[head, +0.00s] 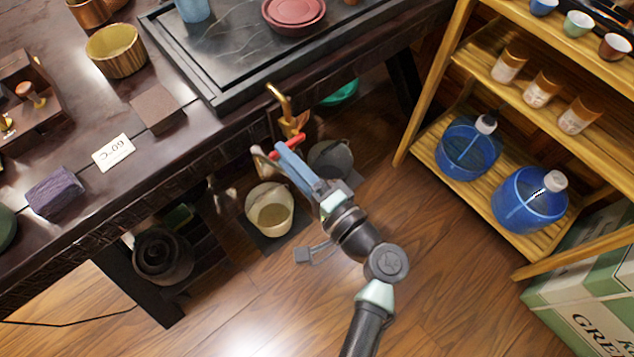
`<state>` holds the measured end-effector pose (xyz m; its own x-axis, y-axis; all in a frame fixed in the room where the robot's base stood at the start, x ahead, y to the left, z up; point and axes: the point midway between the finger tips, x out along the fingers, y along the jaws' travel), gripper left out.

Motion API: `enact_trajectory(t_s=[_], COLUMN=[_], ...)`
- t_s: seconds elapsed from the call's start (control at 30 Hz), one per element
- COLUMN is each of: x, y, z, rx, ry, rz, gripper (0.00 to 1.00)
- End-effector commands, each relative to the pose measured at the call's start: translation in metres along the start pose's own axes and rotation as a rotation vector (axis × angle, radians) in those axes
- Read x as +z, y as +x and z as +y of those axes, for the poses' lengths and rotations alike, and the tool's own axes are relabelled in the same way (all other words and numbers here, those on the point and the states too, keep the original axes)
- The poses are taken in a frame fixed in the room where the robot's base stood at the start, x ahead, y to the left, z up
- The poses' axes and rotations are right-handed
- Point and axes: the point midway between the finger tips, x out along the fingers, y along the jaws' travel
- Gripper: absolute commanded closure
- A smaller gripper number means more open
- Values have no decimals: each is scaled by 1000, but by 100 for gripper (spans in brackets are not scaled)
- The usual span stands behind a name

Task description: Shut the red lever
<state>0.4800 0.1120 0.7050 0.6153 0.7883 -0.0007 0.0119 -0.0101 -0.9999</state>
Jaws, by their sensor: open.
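The red lever (293,141) is a small red handle on a brass tap (286,112) at the front edge of the dark tea table. It is partly hidden by my gripper. My gripper (269,154) is open, with a blue finger and a paler finger pointing up and left at the tap. The blue finger's tip lies at or just below the lever in the picture. I cannot tell whether they touch.
The dark table (227,150) holds a black tray (222,99). Below the tap stand a cream bucket (256,190) and a grey bucket (341,170). A wooden shelf (435,87) with blue water bottles stands at right.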

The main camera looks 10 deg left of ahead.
Motion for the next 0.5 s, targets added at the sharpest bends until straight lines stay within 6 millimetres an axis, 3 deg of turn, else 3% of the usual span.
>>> enact_trajectory(t_s=[0.3, 0.5], x=[-1, 0], y=[-71, -95], z=[-1, 0], rx=[1, 1], ry=[1, 0], rz=[5, 2], gripper=[50, 50])
